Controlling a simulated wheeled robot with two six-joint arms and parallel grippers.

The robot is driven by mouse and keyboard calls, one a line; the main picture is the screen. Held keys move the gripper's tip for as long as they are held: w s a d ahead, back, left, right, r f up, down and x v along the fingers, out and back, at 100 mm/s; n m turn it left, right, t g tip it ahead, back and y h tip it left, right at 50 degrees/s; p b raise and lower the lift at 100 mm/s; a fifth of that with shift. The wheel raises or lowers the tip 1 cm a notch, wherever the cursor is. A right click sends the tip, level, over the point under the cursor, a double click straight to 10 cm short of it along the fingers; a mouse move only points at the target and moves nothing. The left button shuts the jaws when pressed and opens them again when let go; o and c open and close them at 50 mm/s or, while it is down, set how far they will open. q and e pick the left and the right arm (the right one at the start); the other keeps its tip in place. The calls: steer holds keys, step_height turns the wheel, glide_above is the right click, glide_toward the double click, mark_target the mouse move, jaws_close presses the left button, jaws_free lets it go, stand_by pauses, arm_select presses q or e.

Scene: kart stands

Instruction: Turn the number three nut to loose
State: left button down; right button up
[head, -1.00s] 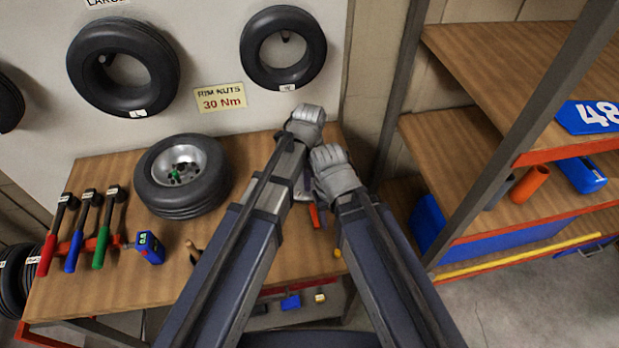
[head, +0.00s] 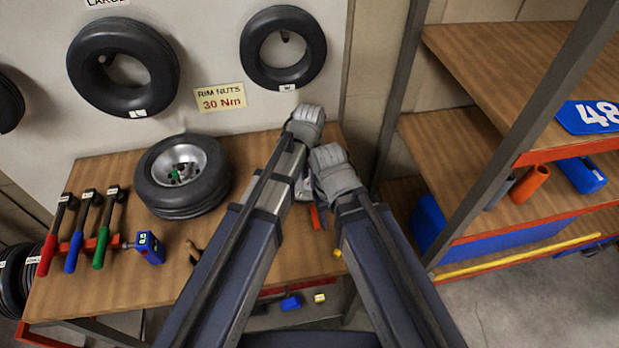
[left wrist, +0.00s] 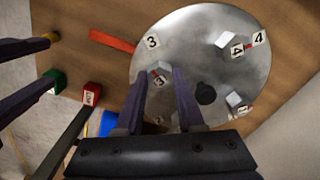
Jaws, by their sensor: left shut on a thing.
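In the left wrist view a round metal rim disc (left wrist: 190,35) carries nuts with number tags. A tag reading 3 (left wrist: 152,41) sits near its edge. The number three nut (left wrist: 160,81), with its own small 3 tag, lies between the fingertips of my left gripper (left wrist: 161,84), which is shut on it. Tags reading 4 (left wrist: 259,38) stand by another nut (left wrist: 225,40). In the head view my left gripper (head: 306,122) reaches over the bench's right end; the disc is mostly hidden by my arms. My right gripper (head: 335,172) is beside it, its jaws not clear.
On the wooden bench (head: 110,285) lie a wheel (head: 185,205), red, blue and green handled tools (head: 85,230) and a blue tool (head: 150,247). Tyres (head: 285,75) hang on the wall behind. A shelf unit (head: 480,150) with a dark post stands close at the right.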

arm_select(q)
steer(key=n, duration=0.5)
steer(key=shift+n, duration=0.3)
steer(key=n, duration=1.3)
steer(key=shift+n, duration=0.4)
steer(key=c, duration=0.5)
jaws_free()
steer(key=shift+r, duration=0.1)
